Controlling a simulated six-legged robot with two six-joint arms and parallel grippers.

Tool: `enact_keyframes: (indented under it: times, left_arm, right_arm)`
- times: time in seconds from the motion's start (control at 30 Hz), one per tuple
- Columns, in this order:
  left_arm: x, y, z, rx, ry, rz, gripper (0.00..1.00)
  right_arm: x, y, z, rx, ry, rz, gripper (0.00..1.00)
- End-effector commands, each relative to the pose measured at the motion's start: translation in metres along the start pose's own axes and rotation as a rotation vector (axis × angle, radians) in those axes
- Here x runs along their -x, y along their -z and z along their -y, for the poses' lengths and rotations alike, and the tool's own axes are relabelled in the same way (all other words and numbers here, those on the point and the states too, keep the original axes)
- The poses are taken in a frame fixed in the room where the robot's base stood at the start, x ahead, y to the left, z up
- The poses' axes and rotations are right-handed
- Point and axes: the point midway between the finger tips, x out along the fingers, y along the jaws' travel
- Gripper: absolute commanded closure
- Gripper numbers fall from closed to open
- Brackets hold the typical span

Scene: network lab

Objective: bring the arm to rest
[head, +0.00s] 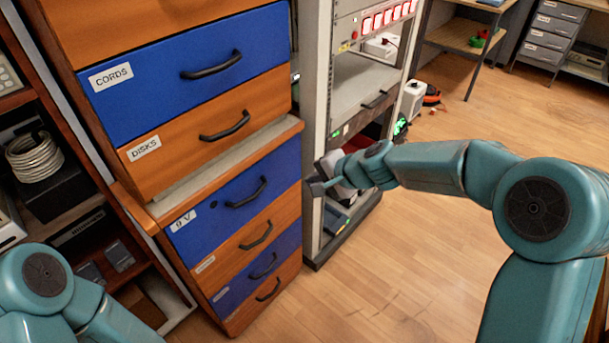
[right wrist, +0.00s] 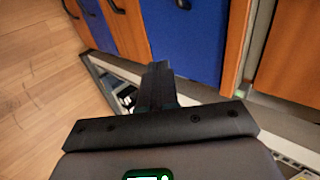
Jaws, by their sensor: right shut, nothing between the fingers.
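My right arm comes in from the right in the head view, stretched toward the drawer cabinet and the rack. My right gripper (head: 319,187) is at its end, in front of the rack's lower left post. In the right wrist view its fingers (right wrist: 157,85) are together, with nothing between them, and cabinet fronts lie beyond. In the head view only teal links of my left arm show at the lower left. My left gripper is not in view.
The drawer cabinet (head: 225,125) has blue and wooden drawers with dark handles. The equipment rack (head: 318,100) stands right beside it. A shelf with a coiled cable (head: 35,157) is at the left. Wooden floor (head: 400,255) is open below my right arm. A workbench (head: 455,35) stands farther back.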

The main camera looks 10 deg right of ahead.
Motion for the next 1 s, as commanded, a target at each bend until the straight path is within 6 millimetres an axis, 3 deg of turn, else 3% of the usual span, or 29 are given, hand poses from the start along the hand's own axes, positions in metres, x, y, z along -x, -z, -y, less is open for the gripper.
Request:
enact_keyframes:
  times: [0.23,0.33,0.47,0.5,0.6,0.7,0.9,1.0]
  left_arm:
    - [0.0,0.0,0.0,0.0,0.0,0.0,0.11]
    - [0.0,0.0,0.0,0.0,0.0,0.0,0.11]
    - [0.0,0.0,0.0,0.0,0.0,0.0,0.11]
    - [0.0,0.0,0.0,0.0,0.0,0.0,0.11]
    - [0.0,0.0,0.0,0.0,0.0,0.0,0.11]
    - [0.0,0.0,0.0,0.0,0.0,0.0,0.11]
    - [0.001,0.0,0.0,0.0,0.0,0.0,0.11]
    - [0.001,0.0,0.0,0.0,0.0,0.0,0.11]
  right_arm:
    - [0.003,0.002,-0.006,-0.007,-0.007,0.0,1.0]
    - [-0.015,-0.002,-0.033,-0.036,-0.058,0.026,1.0]
    - [-0.045,-0.035,-0.113,-0.052,-0.213,0.12,1.0]
    - [-0.052,-0.049,-0.144,-0.04,-0.272,0.149,1.0]
    - [-0.06,-0.084,-0.217,0.026,-0.407,0.22,1.0]
    - [-0.056,-0.118,-0.276,0.118,-0.502,0.29,1.0]
    - [-0.03,-0.183,-0.357,0.348,-0.579,0.438,1.0]
    - [-0.014,-0.211,-0.373,0.535,-0.525,0.494,1.0]
